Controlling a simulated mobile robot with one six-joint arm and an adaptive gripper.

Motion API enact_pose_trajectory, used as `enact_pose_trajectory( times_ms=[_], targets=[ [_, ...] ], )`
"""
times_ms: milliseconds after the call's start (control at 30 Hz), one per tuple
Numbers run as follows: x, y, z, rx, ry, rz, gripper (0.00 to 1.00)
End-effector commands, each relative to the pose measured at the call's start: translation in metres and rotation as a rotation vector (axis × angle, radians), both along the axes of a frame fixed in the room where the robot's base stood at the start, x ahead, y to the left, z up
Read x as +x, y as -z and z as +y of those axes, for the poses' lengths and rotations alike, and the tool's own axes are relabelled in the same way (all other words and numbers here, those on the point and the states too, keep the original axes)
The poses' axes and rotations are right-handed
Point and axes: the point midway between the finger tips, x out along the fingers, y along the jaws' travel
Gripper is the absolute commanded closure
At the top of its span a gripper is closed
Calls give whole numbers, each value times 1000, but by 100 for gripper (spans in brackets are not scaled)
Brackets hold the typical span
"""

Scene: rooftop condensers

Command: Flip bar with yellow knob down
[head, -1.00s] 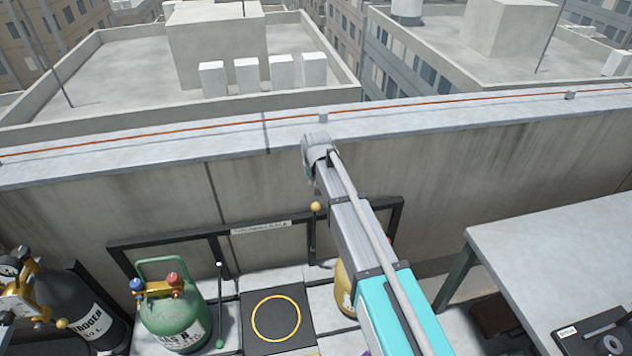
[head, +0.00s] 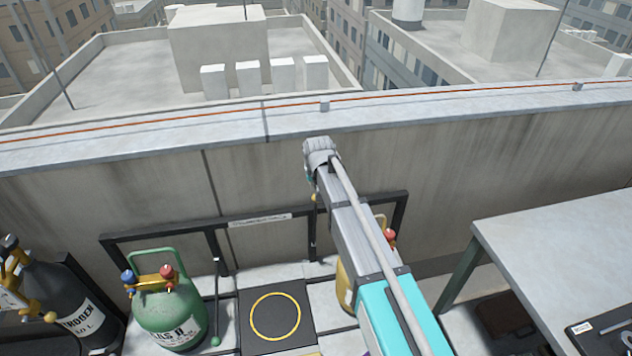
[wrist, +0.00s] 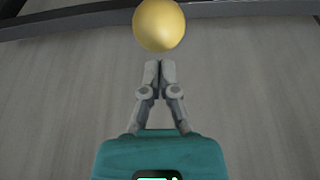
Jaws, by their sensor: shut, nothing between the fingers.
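The yellow knob (wrist: 159,24) is a smooth ball at the top of the wrist view. In the head view the bar with the yellow knob (head: 313,232) stands upright at the dark rack, close to the left side of my arm, with its knob small and partly covered at the top. My gripper (wrist: 159,64) is shut and empty. In the wrist view its fingertips point at the knob, just below it in the picture; I cannot tell whether they touch. In the head view the fingers are mostly hidden by my arm's end.
A second bar (head: 217,295) with a green knob hangs down beside a green cylinder (head: 170,312). A dark gas cylinder (head: 65,300) stands left, a yellow cylinder (head: 346,285) is partly behind my arm. A grey table (head: 560,245) is right; the parapet wall (head: 110,205) is behind.

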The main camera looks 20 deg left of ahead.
Motion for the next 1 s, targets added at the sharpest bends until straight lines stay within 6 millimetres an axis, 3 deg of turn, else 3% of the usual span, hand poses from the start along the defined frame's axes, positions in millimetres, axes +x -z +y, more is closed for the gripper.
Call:
enact_pose_trajectory(
  times_ms=[200,533,567,767,1000],
  targets=[
    [-13,-1,-7,0,0,0,100],
    [-14,-1,-7,0,0,0,100],
    [-16,-1,-19,0,1,0,100],
    [-14,0,-11,2,3,-4,100],
    [-19,3,-23,18,13,-30,100]
  ],
)
